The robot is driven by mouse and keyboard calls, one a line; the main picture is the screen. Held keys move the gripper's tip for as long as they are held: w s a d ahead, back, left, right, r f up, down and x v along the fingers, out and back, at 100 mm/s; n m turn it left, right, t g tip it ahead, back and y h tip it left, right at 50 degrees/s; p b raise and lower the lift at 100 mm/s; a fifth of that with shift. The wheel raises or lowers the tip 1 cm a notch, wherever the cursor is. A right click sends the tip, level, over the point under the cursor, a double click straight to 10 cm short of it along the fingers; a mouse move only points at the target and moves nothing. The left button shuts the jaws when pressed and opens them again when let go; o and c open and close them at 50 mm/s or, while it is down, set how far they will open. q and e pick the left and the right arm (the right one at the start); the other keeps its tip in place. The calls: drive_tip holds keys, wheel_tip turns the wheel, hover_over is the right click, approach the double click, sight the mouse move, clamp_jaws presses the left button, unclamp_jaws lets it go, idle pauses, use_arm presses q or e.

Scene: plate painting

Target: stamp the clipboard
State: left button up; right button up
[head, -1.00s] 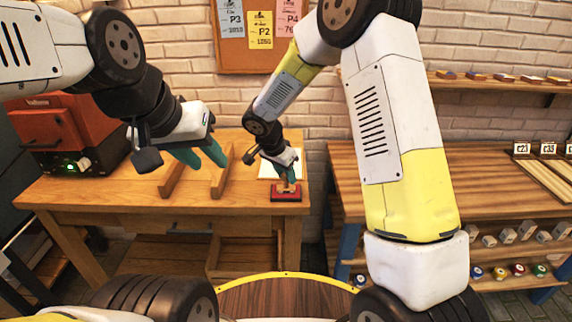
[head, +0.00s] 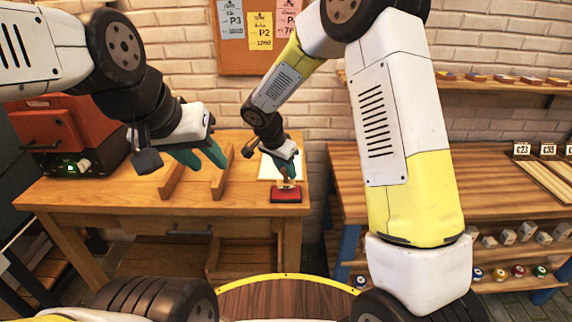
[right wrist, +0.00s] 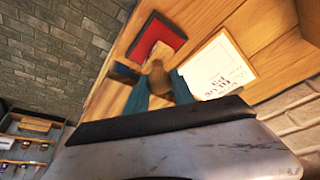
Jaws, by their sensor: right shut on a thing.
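A red ink pad (head: 286,196) lies at the table's front edge, just below the stamp in the head view. The pad also shows in the right wrist view (right wrist: 156,42). I cannot tell whether the stamp touches it. The clipboard with a white printed sheet (right wrist: 217,68) lies beside the pad, partly hidden by my gripper in the head view (head: 268,171). My left gripper (head: 203,158) is open and empty above the table.
Wooden rails (head: 221,178) stand on the table left of the clipboard. A red machine (head: 65,135) sits at the table's left end. A small dark blue block (right wrist: 125,72) lies near the pad. A second wooden table (head: 490,180) stands to the right.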

drive_tip(key=shift+r, duration=2.25)
